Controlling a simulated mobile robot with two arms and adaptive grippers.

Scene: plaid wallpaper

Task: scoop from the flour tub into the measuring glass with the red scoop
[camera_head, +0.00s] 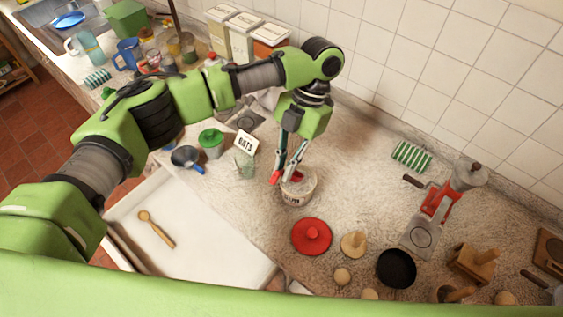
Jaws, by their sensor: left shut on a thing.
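The flour tub (298,196), a small pale round tub with dark lettering, stands open on the stone counter near the middle. My left gripper (284,172) reaches down over its rim and is shut on the red scoop (274,179). The scoop's red handle end shows just left of the tub; its bowl is mostly hidden by the fingers and rim, so I cannot tell what it holds. A clear glass (244,166), apparently the measuring glass, stands left of the tub, in front of the OATS sign (244,143). My right gripper is out of view.
A red lid (311,237) lies in front of the tub. Counter between tub and grinder is clear.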

